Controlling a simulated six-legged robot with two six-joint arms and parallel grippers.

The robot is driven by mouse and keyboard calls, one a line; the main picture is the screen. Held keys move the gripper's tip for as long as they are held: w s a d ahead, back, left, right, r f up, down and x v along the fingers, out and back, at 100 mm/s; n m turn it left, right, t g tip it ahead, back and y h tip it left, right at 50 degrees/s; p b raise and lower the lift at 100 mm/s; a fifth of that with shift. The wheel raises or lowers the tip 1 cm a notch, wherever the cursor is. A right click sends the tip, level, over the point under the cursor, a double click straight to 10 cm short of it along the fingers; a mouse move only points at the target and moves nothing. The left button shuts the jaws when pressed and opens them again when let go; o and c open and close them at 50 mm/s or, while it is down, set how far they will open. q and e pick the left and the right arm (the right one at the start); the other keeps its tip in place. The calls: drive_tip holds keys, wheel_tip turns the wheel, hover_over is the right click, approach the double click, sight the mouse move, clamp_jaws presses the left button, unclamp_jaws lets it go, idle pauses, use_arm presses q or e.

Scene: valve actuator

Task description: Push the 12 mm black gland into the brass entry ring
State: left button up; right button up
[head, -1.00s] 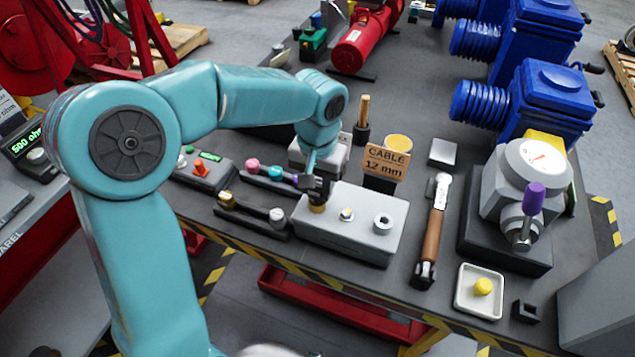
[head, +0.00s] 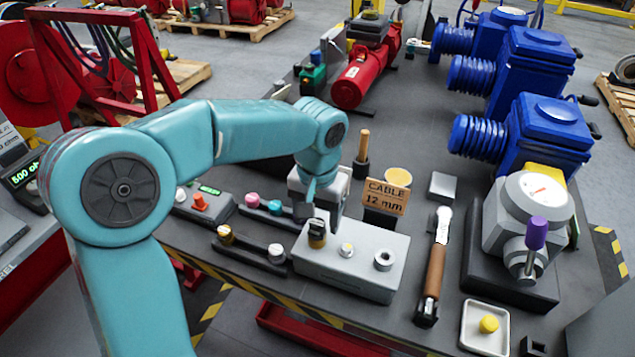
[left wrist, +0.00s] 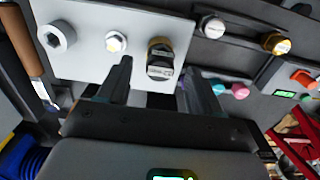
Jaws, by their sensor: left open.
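The brass entry ring (head: 317,243) is at the left end of the grey block's top, and also shows in the left wrist view (left wrist: 160,43). The black gland (left wrist: 160,68) stands at that ring, its dark end facing the wrist camera; in the head view it is a dark cap (head: 317,229) above the brass. How deep it sits cannot be told. My left gripper (head: 304,211) is open just behind and above it. In the left wrist view its two fingers (left wrist: 158,82) are spread apart with the gland between their directions, not visibly touching it. My right gripper is not in view.
The grey block (head: 350,271) also carries a silver hex fitting (head: 346,250) and a grey ring (head: 383,260). A dark rack (head: 249,246) with brass and white pieces lies left. A brown-handled tool (head: 434,265) and a white tray (head: 470,335) with a yellow piece lie right.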

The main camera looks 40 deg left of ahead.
sight(317, 223)
use_arm(q)
wheel_tip(317, 223, up, 14)
drive_tip(key=p, duration=0.1)
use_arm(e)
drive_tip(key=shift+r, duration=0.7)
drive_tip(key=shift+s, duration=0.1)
